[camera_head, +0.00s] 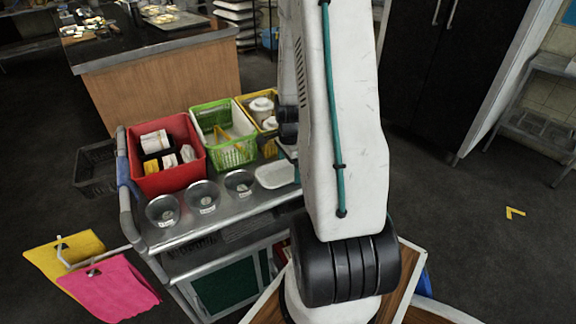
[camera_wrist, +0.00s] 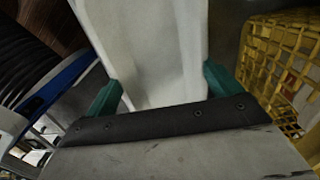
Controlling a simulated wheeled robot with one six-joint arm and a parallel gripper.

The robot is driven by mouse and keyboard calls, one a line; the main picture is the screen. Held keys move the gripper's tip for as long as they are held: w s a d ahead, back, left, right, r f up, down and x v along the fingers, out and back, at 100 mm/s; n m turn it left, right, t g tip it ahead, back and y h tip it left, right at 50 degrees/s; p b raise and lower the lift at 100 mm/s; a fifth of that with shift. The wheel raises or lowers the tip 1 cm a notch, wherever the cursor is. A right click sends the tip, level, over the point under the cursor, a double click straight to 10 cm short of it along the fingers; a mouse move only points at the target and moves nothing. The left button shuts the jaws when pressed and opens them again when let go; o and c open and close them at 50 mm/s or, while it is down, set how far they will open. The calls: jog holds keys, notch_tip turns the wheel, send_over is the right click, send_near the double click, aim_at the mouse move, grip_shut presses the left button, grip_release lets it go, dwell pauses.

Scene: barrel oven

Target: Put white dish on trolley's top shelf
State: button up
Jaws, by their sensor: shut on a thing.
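The white dish (camera_head: 275,175) shows at the right part of the trolley's top shelf (camera_head: 222,213) in the head view, partly hidden by my arm. In the wrist view the white dish (camera_wrist: 145,45) fills the space between the green fingertips of my gripper (camera_wrist: 162,88), which is shut on it. In the head view only a bit of the gripper shows beside my arm. I cannot tell whether the dish touches the shelf or is held just above it.
Beside the dish on the trolley stand three metal bowls (camera_head: 201,196), a red crate (camera_head: 180,125), a green basket (camera_head: 235,153) and a yellow basket (camera_head: 245,97). Yellow and pink cloths (camera_head: 110,290) hang at the left. A counter (camera_head: 160,75) stands behind.

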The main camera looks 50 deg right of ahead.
aim_at(289, 172)
jog(key=shift+f, duration=0.25)
jog(key=o, duration=0.9)
notch_tip(289, 172, up, 12)
jog(key=w+a+r+n, duration=0.1)
jog(key=a+r+n, duration=0.4)
jog(key=a+r, duration=0.35)
jog(key=s+a+r+n, duration=0.3)
jog(key=s+a+n, duration=0.1)
jog(key=a+n, duration=0.2)
jog(key=s+a+r+n, duration=0.3)
jog(key=s+a+n, duration=0.2)
jog(key=a, duration=0.3)
jog(key=s+a+r+n+t, duration=0.1)
jog(key=s+a+r+n, duration=0.2)
jog(key=a+n, duration=0.4)
jog(key=shift+s+a+r, duration=0.2)
jog(key=shift+s, duration=0.25)
jog(key=shift+s+a+r, duration=0.2)
jog(key=shift+s, duration=0.2)
